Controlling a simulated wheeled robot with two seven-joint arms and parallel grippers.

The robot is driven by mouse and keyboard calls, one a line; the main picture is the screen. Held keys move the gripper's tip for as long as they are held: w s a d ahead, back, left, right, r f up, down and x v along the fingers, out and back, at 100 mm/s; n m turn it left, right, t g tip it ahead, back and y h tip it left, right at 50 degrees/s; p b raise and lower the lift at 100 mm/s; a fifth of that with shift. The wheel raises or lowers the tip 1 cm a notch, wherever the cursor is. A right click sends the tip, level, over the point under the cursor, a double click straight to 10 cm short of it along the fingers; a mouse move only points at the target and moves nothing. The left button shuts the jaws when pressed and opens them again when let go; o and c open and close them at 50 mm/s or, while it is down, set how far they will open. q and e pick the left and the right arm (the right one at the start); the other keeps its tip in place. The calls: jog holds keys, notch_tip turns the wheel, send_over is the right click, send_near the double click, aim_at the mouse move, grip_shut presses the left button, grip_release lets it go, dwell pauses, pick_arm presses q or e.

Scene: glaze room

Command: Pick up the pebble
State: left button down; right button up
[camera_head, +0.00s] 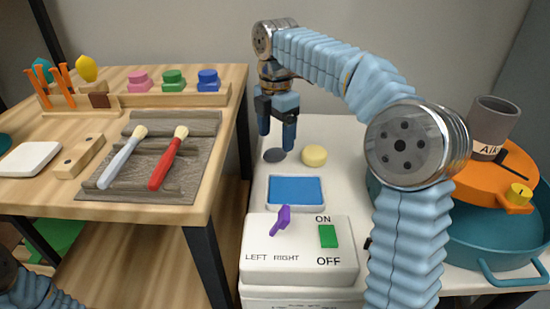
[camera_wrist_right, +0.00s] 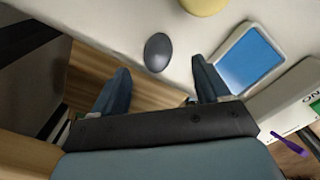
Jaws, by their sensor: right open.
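The pebble (camera_head: 274,155) is a small dark grey oval lying on the white table. In the right wrist view it shows as a dark oval (camera_wrist_right: 158,52) beyond and between my fingertips, apart from them. My right gripper (camera_head: 277,143) points down just above and behind the pebble, with its two blue fingers spread and nothing between them. It also shows in the right wrist view (camera_wrist_right: 161,76). Part of my left arm shows at the lower left corner of the head view, but its gripper is out of view.
A yellow round piece (camera_head: 314,155) lies right beside the pebble. A blue-topped tray (camera_head: 295,205) and a control box (camera_head: 300,262) with a purple lever stand nearer. The wooden table (camera_head: 226,150) edge is to the left; a teal pot (camera_head: 490,235) is at right.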

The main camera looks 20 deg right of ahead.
aim_at(275, 150)
notch_tip(275, 150, down, 5)
jog(key=shift+w+f+b, duration=0.1)
jog(key=shift+w+b, duration=0.05)
jog(key=shift+b, duration=0.35)
jog(key=c, duration=1.1)
